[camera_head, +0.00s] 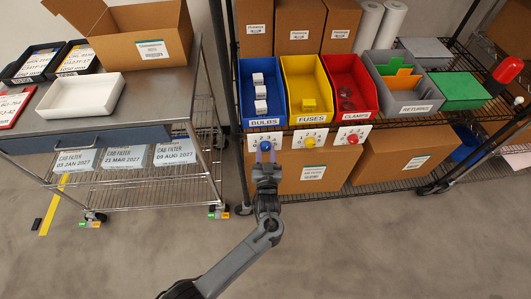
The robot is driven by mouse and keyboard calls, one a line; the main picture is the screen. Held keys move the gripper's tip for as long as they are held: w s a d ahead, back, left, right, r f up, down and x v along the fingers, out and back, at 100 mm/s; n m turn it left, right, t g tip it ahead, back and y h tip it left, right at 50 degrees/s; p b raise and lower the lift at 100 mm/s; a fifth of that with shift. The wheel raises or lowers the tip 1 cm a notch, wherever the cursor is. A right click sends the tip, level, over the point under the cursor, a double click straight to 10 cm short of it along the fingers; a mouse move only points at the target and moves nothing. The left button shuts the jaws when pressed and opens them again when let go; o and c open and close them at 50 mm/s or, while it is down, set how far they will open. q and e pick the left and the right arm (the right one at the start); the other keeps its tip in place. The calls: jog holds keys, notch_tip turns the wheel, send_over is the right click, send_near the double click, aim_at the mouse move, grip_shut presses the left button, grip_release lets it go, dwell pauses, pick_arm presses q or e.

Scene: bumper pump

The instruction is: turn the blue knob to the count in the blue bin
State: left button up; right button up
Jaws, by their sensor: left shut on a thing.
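The blue bin (247,92) labelled BULBS stands at the left of the shelf. It holds 3 pale boxes (260,93) in a column. Below it hangs a white number plate (278,138) with the blue knob (265,146) on it. My left gripper (265,155) reaches up from below and is shut on the blue knob; the fingers partly hide it. The direction the knob points is too small to tell. My right gripper is not in view.
Yellow FUSES (306,118) and red CLAMPS (359,115) bins stand to the right, with a yellow knob (310,142) and a red knob (353,138) below. A grey RETURNS bin (413,108) is further right. A metal cart (135,105) stands left. Cardboard boxes (390,158) fill the lower shelf.

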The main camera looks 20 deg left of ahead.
pick_arm(q)
jog(key=o, duration=1)
jog(key=shift+o, duration=0.2)
jog(key=p+v, duration=0.3)
jog(key=v, duration=0.7)
jog(key=shift+s+d, duration=0.25)
jog(key=shift+s, duration=0.1)
